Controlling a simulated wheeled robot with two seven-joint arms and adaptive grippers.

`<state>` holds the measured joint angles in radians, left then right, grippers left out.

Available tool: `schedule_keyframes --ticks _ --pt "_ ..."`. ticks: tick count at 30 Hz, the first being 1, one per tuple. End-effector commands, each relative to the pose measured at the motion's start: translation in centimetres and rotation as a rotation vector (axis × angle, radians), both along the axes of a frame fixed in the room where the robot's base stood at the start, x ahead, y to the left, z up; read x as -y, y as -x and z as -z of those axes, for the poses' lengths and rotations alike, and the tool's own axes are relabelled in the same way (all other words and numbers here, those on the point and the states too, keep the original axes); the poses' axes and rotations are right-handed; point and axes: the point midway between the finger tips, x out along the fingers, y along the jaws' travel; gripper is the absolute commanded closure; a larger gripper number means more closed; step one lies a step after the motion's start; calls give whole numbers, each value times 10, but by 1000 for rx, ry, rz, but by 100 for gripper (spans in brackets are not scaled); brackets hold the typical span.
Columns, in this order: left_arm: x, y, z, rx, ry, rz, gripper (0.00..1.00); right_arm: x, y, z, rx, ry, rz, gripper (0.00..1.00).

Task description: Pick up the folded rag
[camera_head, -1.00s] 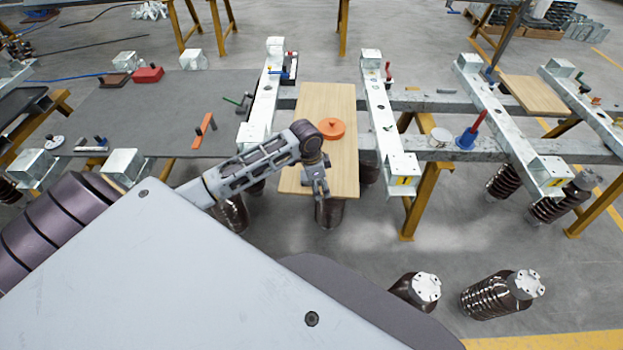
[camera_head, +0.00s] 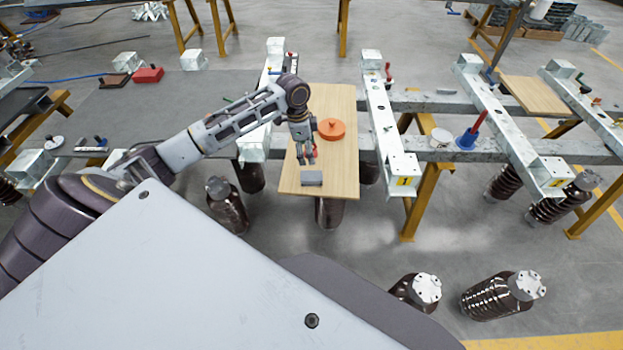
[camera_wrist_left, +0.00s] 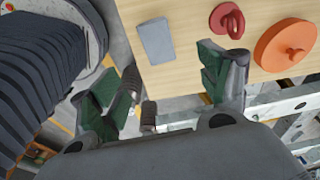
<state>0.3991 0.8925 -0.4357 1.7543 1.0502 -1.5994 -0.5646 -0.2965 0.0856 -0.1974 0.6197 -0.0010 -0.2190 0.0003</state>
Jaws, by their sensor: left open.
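The folded rag looks like a small flat grey rectangle (camera_head: 311,178) lying near the front edge of the wooden board (camera_head: 341,180). In the left wrist view the rag (camera_wrist_left: 156,41) lies flat on the board, beyond my fingertips. My left gripper (camera_head: 304,159) is over the board, just behind the rag in the head view, with its fingers pointing down. In the left wrist view my left gripper (camera_wrist_left: 168,66) has its green-padded fingers spread wide with nothing between them. My right gripper is in neither current view.
An orange disc with a knob (camera_head: 331,130) sits on the board right of my gripper. A small red item (camera_wrist_left: 228,19) lies between disc and rag in the wrist view. Metal beams (camera_head: 388,125) flank the board. Dark insulators (camera_head: 228,208) stand below.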

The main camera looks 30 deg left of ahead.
Motion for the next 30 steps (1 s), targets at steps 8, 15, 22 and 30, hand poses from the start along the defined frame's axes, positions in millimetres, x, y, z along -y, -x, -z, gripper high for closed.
schedule_keyframes --ticks 8,15,22,30 --pt "2 -1 17 -2 0 -1 23 -3 0 0 0 -3 1 60" --pt "6 -3 47 -2 1 -2 23 1 0 0 0 1 -1 60" --pt "9 -5 75 -2 1 -1 23 12 -1 1 1 13 -4 60" --pt "11 -7 86 1 0 -1 23 11 -1 1 0 12 -3 60"
